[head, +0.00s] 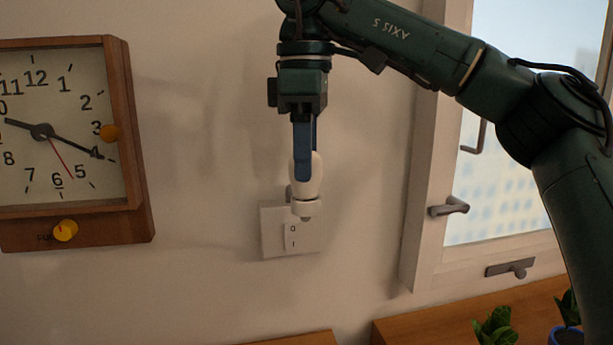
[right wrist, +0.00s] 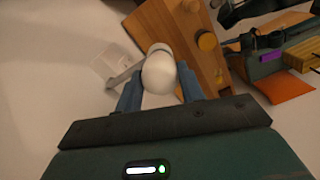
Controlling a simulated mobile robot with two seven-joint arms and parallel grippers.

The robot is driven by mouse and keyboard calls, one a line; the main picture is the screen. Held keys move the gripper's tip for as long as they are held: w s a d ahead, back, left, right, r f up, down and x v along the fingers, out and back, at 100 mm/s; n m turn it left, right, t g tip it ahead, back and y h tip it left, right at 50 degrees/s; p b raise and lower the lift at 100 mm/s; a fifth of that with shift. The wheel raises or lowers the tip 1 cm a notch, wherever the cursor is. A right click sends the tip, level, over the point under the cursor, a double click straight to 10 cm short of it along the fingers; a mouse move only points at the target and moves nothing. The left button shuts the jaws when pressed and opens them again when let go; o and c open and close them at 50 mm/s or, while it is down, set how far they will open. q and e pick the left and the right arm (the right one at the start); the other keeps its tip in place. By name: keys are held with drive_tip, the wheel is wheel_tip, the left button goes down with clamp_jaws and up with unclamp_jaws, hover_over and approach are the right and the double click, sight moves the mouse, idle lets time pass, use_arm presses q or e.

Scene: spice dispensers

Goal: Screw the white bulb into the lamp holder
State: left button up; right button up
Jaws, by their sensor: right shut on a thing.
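A white bulb (head: 315,175) is between the blue fingers of my right gripper (head: 304,170), which is shut on it and points straight down in front of the wall. A pale ring-shaped lamp holder (head: 305,208) with a small grey tip is directly below the bulb, and a grey arm (head: 289,193) runs from it toward the switch plate (head: 272,235). The bulb's base is hidden, so I cannot tell how deep it sits in the holder. In the right wrist view the bulb (right wrist: 159,76) covers most of the holder. My left gripper does not show.
A wooden clock (head: 137,190) with yellow knobs hangs at the left. A window frame (head: 425,180) with a grey handle (head: 449,207) is at the right. Plants (head: 496,325) stand below it on a wooden surface (head: 450,318).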

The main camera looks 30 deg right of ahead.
drive_tip(key=shift+f+m+b, duration=0.3)
drive_tip(key=shift+f+b, duration=0.05)
drive_tip(key=shift+b, duration=1.25)
drive_tip(key=m+b, duration=0.2)
drive_tip(key=b, duration=0.2)
drive_tip(key=shift+r+m+b, duration=0.25)
drive_tip(key=shift+m+b, duration=0.5)
drive_tip(key=shift+m, duration=0.05)
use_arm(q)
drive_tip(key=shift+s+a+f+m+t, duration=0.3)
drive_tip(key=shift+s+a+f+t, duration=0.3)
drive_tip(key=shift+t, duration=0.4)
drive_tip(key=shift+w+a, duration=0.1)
use_arm(e)
drive_tip(key=o, duration=0.8)
drive_tip(key=shift+r, duration=0.1)
drive_tip(key=shift+o, duration=0.2)
